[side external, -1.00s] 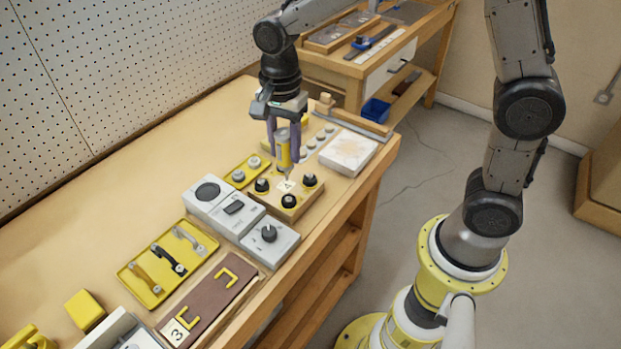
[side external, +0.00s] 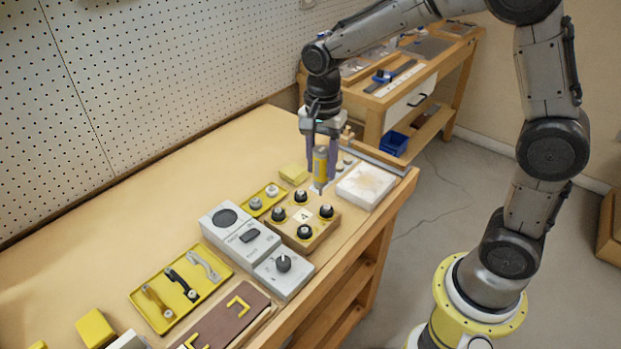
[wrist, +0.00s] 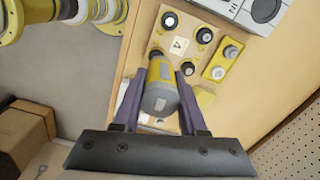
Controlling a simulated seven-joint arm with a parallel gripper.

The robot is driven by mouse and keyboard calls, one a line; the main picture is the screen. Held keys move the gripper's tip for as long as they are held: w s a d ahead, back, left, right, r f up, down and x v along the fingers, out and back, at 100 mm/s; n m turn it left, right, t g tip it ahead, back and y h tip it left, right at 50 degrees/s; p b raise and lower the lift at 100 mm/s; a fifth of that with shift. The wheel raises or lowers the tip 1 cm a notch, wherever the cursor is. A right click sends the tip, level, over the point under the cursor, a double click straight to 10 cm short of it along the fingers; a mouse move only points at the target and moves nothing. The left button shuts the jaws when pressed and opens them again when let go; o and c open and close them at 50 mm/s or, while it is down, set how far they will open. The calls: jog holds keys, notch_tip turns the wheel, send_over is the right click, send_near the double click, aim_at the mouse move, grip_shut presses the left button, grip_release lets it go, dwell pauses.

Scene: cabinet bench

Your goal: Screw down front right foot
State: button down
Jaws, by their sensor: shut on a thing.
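My gripper (side external: 320,150) is shut on a yellow and grey power driver (side external: 320,165), held upright with its tip down. In the side view the tip is by the far right edge of a wooden block (side external: 322,232) marked A. Several black feet with pale tops stand at the block's corners, among them a right one (side external: 326,212), a near one (side external: 304,232) and a left one (side external: 278,214). In the wrist view the driver (wrist: 160,95) largely hides one corner of the block (wrist: 160,36). I cannot tell whether the tip touches a foot.
A yellow tray (side external: 252,207) with grey knobs lies left of the block. A yellow block (side external: 293,172) stands behind it. A white box (side external: 365,186) is at the right. Grey control panels (side external: 285,285) and a yellow tray of handles (side external: 160,318) lie nearer.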

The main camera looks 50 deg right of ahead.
jog(key=shift+m, duration=0.4)
jog(key=shift+d+f, duration=0.4)
jog(key=shift+f, duration=0.4)
jog(key=shift+d+f, duration=0.45)
jog(key=shift+f, duration=0.4)
jog(key=shift+d+f, duration=0.4)
jog(key=shift+f, duration=0.4)
jog(key=shift+f, duration=0.65)
dwell(1.1)
jog(key=shift+r, duration=0.15)
jog(key=shift+r, duration=2.9)
